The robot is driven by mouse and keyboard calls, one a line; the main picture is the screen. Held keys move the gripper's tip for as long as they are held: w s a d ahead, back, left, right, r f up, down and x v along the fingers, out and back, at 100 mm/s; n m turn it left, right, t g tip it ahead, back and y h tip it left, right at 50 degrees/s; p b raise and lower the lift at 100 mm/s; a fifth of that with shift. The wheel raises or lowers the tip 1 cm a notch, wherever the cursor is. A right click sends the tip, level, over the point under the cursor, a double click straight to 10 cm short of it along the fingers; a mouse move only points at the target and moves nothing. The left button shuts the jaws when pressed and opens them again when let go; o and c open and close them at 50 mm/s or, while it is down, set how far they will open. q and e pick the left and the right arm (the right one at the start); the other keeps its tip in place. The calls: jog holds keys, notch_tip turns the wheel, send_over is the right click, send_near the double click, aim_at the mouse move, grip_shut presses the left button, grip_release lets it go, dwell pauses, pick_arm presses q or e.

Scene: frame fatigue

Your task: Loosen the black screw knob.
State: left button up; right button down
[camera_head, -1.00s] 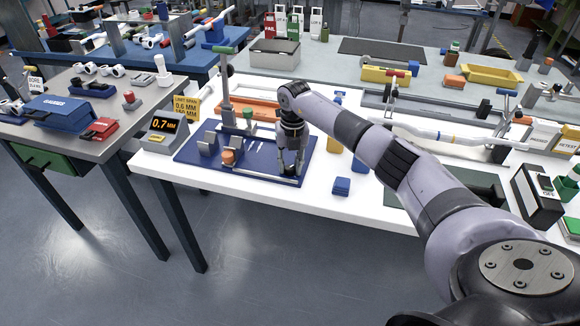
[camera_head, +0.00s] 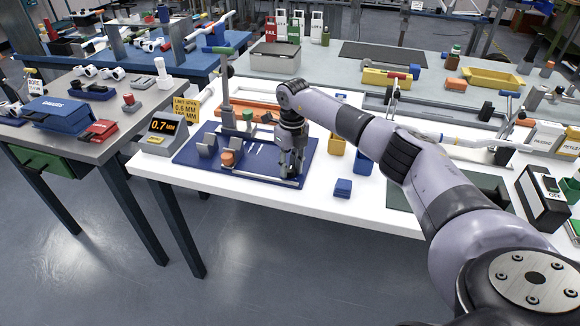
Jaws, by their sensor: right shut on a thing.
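A blue fixture plate (camera_head: 197,160) lies on the white table, with grey blocks, an orange knob (camera_head: 228,158) and a grey upright post (camera_head: 226,90) on it. My right gripper (camera_head: 291,172) points down at the right part of this plate. Its fingers are closed low over the plate around something small. My left gripper does not show.
A display box (camera_head: 162,128) reading 0.7 MM stands left of the plate, by a yellow limit sign (camera_head: 186,109). A small blue block (camera_head: 343,187) lies near the table's front edge. My right arm covers part of the table's middle.

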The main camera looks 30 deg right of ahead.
dwell(0.3)
jog(key=c, duration=1.3)
grip_release()
